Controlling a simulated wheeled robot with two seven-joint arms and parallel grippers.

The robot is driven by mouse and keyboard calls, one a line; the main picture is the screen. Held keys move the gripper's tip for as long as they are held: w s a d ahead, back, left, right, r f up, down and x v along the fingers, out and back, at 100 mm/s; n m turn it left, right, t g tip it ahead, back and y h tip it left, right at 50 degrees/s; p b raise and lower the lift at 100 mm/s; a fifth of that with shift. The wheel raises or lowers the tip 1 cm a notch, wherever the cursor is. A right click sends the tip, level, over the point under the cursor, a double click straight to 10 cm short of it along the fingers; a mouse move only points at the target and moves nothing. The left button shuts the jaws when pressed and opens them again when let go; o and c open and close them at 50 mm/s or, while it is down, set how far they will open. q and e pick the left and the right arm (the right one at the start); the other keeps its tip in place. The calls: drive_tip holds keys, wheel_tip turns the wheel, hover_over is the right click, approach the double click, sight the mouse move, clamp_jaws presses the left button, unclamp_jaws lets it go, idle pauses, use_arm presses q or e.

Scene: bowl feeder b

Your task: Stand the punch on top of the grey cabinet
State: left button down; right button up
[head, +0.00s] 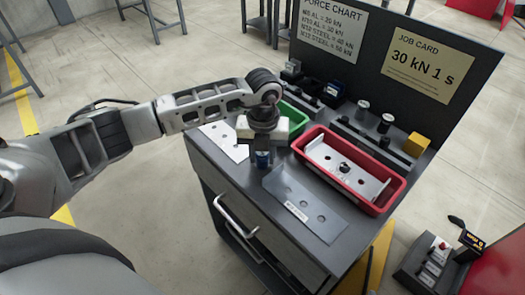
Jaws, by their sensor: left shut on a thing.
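My left gripper (262,146) points down over the front left part of the grey cabinet (222,168). My right gripper is not in view.
A grey plate with holes (305,205) lies just right of the punch, a white plate (225,141) to its left. Behind are a green tray (299,112) and a red tray (398,187). Small cylinders (385,123) and a yellow block (416,145) stand near the upright board (387,30).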

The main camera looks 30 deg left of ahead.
use_arm(q)
drive_tip(key=shift+f, duration=0.2)
drive_tip(key=c, duration=1)
unclamp_jaws()
drive_tip(key=shift+r, duration=0.6)
wheel_tip(320, 180, up, 10)
drive_tip(key=shift+r+b, duration=0.25)
drive_tip(key=shift+b, duration=0.45)
drive_tip(key=shift+r, duration=0.4)
